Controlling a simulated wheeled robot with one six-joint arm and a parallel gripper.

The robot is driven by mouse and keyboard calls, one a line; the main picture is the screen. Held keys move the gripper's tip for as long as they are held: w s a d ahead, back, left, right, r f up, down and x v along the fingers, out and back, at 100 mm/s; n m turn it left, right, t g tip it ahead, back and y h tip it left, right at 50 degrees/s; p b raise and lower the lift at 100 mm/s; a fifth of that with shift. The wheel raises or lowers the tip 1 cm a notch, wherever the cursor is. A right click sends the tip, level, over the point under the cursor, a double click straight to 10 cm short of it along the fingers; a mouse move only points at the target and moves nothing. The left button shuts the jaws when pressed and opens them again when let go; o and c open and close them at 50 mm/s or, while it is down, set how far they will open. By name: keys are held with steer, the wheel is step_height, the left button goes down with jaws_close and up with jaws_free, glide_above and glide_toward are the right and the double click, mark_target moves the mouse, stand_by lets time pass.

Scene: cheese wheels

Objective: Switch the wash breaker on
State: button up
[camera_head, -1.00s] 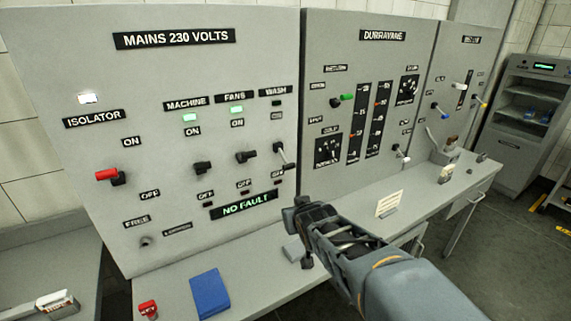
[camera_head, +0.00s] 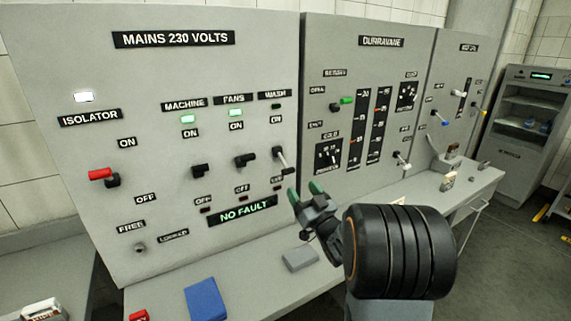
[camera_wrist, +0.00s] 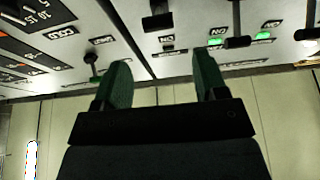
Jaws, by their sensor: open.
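The wash breaker (camera_head: 281,158) is the rightmost of the three small breakers on the mains panel, below the WASH label (camera_head: 275,94). Its handle points downward, toward the OFF label, and its lamp (camera_head: 276,107) is dark. My gripper (camera_head: 304,191) is open and empty, its green-tipped fingers pointing up at the panel, just below and right of the breaker and apart from it. In the wrist view the fingers (camera_wrist: 163,75) stand apart, with a dark knob (camera_wrist: 158,20) beyond the gap, probably the wash breaker.
The machine breaker (camera_head: 199,171) and fans breaker (camera_head: 244,160) stand left of it, their lamps green. The red-handled isolator (camera_head: 103,174) is further left. The NO FAULT display (camera_head: 243,211) sits below. A blue book (camera_head: 206,301) and grey block (camera_head: 299,259) lie on the desk.

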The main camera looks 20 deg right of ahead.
mark_target(283, 161)
steer(key=p+x, duration=0.3)
steer(key=x, duration=0.8)
steer(key=shift+p, duration=0.3)
steer(key=shift+d, duration=0.1)
jaws_close()
steer(key=shift+r, duration=0.1)
